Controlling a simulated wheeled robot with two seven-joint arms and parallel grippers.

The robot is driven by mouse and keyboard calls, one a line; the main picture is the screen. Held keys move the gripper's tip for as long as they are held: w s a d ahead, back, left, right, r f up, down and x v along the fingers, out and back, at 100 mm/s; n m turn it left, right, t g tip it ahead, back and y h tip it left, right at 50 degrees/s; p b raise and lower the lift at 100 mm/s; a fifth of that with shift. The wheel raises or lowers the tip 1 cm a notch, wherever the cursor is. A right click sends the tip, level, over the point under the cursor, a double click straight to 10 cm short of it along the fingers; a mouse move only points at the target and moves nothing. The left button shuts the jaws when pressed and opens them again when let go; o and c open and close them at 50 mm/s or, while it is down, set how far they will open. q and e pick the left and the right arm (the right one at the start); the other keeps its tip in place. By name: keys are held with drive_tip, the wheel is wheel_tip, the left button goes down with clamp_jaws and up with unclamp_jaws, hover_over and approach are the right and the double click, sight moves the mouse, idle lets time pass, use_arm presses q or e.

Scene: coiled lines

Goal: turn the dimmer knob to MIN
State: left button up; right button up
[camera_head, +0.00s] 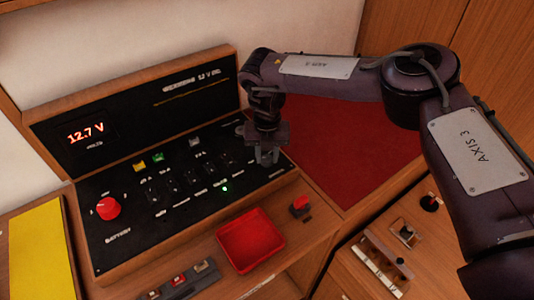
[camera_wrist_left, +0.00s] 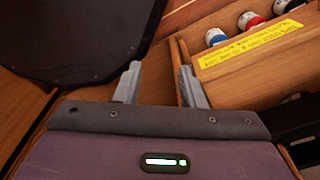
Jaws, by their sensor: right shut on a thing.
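The black control panel (camera_head: 165,205) has a sloping face with switches, a red battery knob (camera_head: 108,208) and a lit green lamp (camera_head: 225,189). My right gripper (camera_head: 268,158) points down at the right end of this face. It is shut on the dimmer knob, which its fingers and body hide, so I cannot read the knob's pointer or its MIN mark. My left gripper (camera_wrist_left: 160,85) shows in the left wrist view. Its two fingers are apart with nothing between them, away from the panel.
The panel's display (camera_head: 86,132) reads 12.7 V. A red tray (camera_head: 250,241) and a red button (camera_head: 300,204) sit in front. A yellow item (camera_head: 40,250) lies at left. In the left wrist view, a wooden box with a yellow label (camera_wrist_left: 250,44) stands near the fingers.

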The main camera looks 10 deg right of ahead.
sight(267, 158)
drive_tip(key=n, duration=0.6)
drive_tip(key=shift+r+n, duration=0.1)
drive_tip(key=shift+n, duration=0.2)
drive_tip(key=n, duration=0.6)
drive_tip(key=shift+w, duration=0.1)
idle(0.3)
drive_tip(key=o, duration=1)
wheel_tip(267, 158, up, 8)
drive_tip(key=shift+f+b, duration=0.1)
drive_tip(key=shift+b, duration=1)
